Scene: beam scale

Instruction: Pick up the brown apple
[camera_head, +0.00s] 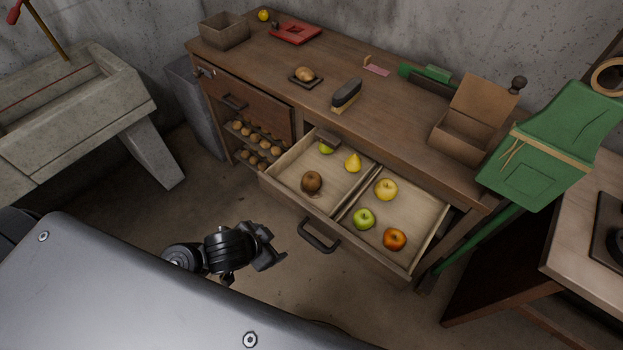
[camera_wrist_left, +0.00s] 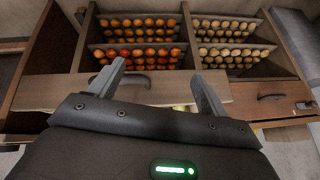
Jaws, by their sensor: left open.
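The brown apple (camera_head: 312,182) lies in the left compartment of the open drawer (camera_head: 413,265), near its front wall. A yellow pear (camera_head: 353,162) and a green fruit (camera_head: 326,147) share that compartment. My left gripper (camera_head: 272,246) is outside the drawer, in front of it and left of its handle (camera_head: 318,238), apart from the apple. In the left wrist view the two fingers of the left gripper (camera_wrist_left: 160,85) are spread with nothing between them. The brown apple cannot be made out in that view. My right gripper is not in view.
The right compartment holds a yellow apple (camera_head: 386,190), a green apple (camera_head: 364,219) and an orange-red apple (camera_head: 395,239). The workbench (camera_head: 300,107) stands above the drawer, with a brush (camera_head: 346,95) and an open box (camera_head: 465,129) on it. Fruit racks (camera_wrist_left: 140,40) show in the left wrist view.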

